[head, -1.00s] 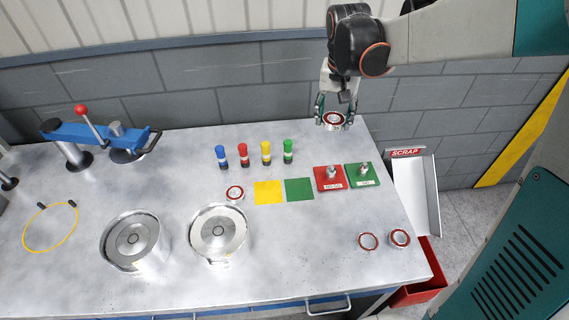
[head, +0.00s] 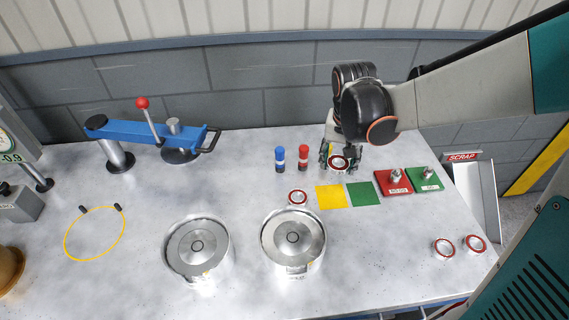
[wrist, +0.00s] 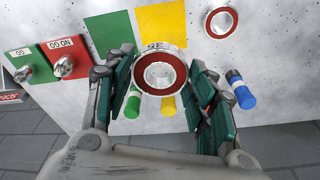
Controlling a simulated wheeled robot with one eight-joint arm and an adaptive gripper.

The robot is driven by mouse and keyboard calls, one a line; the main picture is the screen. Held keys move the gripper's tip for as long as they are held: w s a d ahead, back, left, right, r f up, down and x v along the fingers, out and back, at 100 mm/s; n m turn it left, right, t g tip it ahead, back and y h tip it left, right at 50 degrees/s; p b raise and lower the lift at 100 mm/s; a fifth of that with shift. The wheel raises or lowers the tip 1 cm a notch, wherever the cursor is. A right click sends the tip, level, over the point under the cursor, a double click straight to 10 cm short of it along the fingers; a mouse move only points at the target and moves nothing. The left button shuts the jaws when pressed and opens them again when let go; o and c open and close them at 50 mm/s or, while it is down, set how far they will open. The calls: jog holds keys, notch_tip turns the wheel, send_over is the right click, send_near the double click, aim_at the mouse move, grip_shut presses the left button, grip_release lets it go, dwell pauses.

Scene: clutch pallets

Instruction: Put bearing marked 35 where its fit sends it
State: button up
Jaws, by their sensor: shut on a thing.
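My gripper (head: 338,165) is shut on a bearing (head: 339,162), a metal ring with a red inner face. In the wrist view the bearing (wrist: 160,72) sits between the fingers, with a dark mark on its rim that I cannot read surely. It is held above the bench by the pens. A red NO GO plate (head: 403,189) and a green GO plate (head: 431,187) each carry a metal plug. A yellow square (head: 330,197) and a green square (head: 364,194) lie left of them. Another bearing (head: 298,198) lies left of the yellow square.
Two round metal housings (head: 197,248) (head: 293,240) stand in front. Two more bearings (head: 444,248) (head: 475,245) lie at right. A blue press (head: 150,130) and a yellow loop (head: 68,245) are left. Blue (head: 280,160) and red (head: 303,158) pens stand behind; a SCRAP chute (head: 475,190) is right.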

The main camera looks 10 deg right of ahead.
aim_at(332, 196)
notch_tip(332, 196, down, 13)
jog(key=b, duration=0.3)
jog(key=shift+f+b, duration=0.15)
jog(key=shift+b, duration=0.15)
jog(key=shift+f, duration=0.2)
jog(key=o, duration=1.4)
jog(key=shift+c, duration=0.2)
jog(key=shift+r, duration=0.1)
